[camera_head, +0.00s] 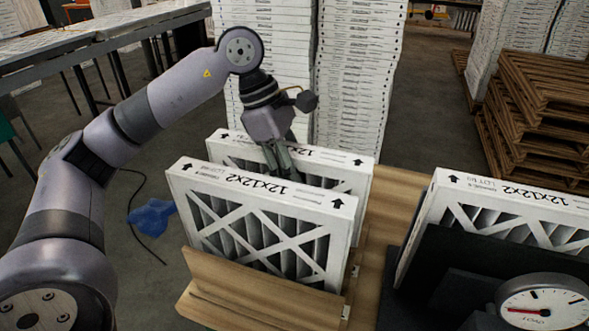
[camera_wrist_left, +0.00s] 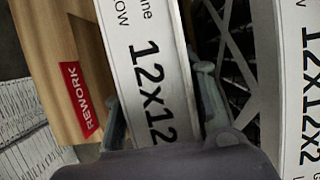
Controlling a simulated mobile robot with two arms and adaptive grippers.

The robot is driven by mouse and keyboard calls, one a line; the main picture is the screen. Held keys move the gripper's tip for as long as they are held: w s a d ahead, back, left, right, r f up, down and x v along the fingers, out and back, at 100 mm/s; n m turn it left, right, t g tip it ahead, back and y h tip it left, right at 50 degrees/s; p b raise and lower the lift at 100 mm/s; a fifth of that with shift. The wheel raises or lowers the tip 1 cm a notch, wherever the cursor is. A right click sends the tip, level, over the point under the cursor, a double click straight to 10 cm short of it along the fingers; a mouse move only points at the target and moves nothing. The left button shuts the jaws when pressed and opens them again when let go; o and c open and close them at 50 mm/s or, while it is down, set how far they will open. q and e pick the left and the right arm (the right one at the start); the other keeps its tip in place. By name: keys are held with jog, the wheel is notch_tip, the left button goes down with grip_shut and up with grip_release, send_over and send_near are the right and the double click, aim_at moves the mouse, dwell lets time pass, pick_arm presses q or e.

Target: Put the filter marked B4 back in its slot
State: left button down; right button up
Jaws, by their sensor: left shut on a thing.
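Two white-framed pleated filters marked 12x12x2 stand upright and parallel at a wooden rack (camera_head: 262,297): a front filter (camera_head: 262,225) and a rear filter (camera_head: 345,166). My left gripper (camera_head: 280,158) comes down from above and is shut on the rear filter's top edge. In the left wrist view my left gripper's fingers (camera_wrist_left: 161,112) sit either side of that filter (camera_wrist_left: 135,25); the front filter (camera_wrist_left: 297,70) is beside it. The rear filter's lower part is hidden, so I cannot tell how deep it sits. No B4 mark is readable. My right gripper is not in view.
A third filter (camera_head: 510,208) leans in a dark stand (camera_head: 450,265) at the right, behind a round dial gauge (camera_head: 543,303). A red REWORK label (camera_wrist_left: 77,97) is on wood beside the held filter. Tall stacks of boxed filters (camera_head: 360,70) and pallets (camera_head: 540,110) stand behind.

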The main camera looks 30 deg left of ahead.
aim_at(300, 151)
pick_arm(q)
jog(key=c, duration=1.3)
grip_release()
jog(key=shift+c, duration=0.2)
jog(key=shift+r, duration=0.1)
jog(key=shift+r+p, duration=2.65)
jog(key=shift+r, duration=0.8)
jog(key=shift+o, duration=0.2)
jog(key=o, duration=0.5)
